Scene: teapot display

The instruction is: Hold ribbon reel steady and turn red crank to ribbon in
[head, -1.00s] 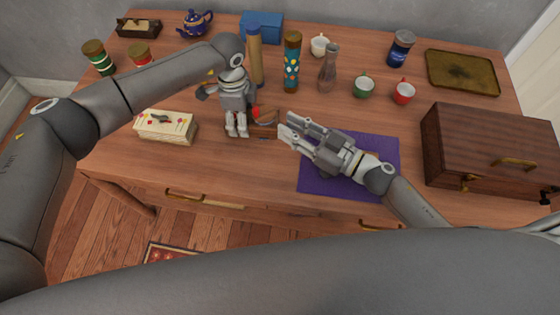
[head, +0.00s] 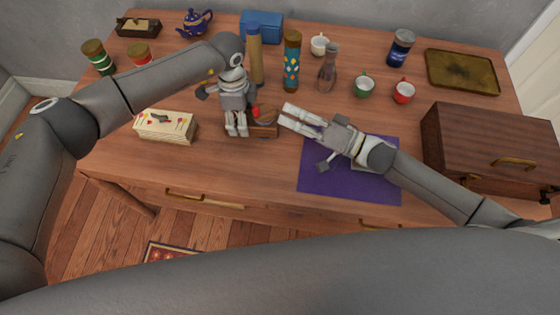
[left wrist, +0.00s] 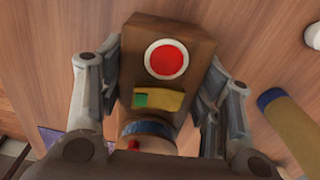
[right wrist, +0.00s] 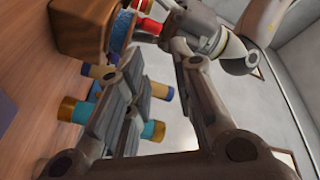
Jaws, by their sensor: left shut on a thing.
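The ribbon reel is a brown wooden block (head: 264,129) near the table's front; the left wrist view shows its red disc and gold plate (left wrist: 165,62). Its blue ribbon spool (left wrist: 148,128) also shows in the right wrist view (right wrist: 122,32). My left gripper (head: 236,130) is shut on the reel, one finger on each side in the left wrist view. The red crank (head: 256,111) is partly hidden; its red part shows in the right wrist view (right wrist: 150,25). My right gripper (head: 285,114) is open and empty, just right of the reel, fingers pointing toward it.
A patterned box (head: 166,126) stands left of the reel. Tall cylinders (head: 291,62) and a vase (head: 328,70) stand behind. A purple mat (head: 335,190) lies under my right arm. A wooden chest (head: 490,145) is at the right. Cups (head: 364,85) stand farther back.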

